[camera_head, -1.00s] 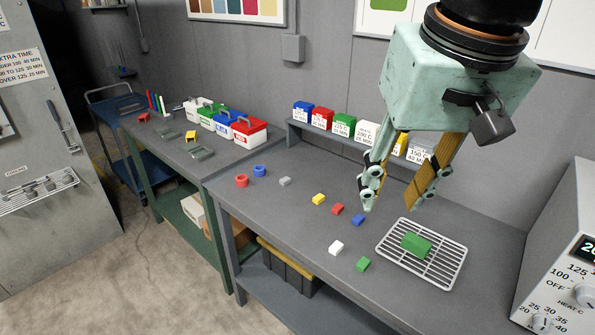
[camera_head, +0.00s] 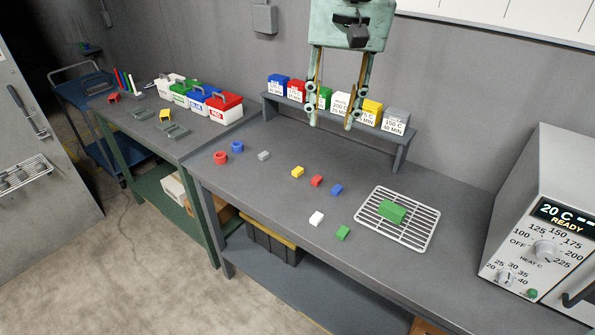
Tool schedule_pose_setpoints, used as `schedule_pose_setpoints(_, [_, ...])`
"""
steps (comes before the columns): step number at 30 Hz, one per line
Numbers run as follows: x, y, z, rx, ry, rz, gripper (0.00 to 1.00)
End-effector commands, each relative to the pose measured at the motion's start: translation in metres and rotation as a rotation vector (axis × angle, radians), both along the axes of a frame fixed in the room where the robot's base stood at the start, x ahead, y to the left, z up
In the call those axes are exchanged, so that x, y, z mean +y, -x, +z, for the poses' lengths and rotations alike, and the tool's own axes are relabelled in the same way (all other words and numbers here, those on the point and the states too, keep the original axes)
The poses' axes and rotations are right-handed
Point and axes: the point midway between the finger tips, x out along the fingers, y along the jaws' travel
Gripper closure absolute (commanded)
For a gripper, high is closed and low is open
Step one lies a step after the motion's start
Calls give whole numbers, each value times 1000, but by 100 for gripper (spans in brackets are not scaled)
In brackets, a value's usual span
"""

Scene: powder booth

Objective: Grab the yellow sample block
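The yellow sample block (camera_head: 297,172) lies on the grey workbench, left of a red block (camera_head: 317,181) and a blue block (camera_head: 336,190). My gripper (camera_head: 331,126) is above the back part of the bench, in front of the small shelf, with its fingers pointing down. Its two fingers are spread apart and nothing is between them. It appears up and to the right of the yellow block in the picture, apart from it.
A white block (camera_head: 316,218) and a green block (camera_head: 343,232) lie near the front edge. A wire rack (camera_head: 412,237) holds a larger green block (camera_head: 392,211). A shelf (camera_head: 398,157) with several coloured boxes stands behind. A heater unit (camera_head: 535,240) is at right.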

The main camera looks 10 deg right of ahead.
Motion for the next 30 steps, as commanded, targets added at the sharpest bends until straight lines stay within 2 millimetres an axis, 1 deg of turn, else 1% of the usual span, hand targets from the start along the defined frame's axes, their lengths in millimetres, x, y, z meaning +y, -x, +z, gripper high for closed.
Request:
schedule_pose_setpoints(1, [0, -9, -1, 6, -3, -11, 67])
schedule_pose_setpoints(3, [-1, -22, -3, 12, -5, -24, 67])
schedule_pose_setpoints(15, [-4, -89, -23, 42, -22, -112, 67])
schedule_pose_setpoints(23, [-6, -131, -41, 63, -31, -168, 67])
schedule_pose_setpoints(30, [-8, -168, -62, 83, -38, -219, 67])
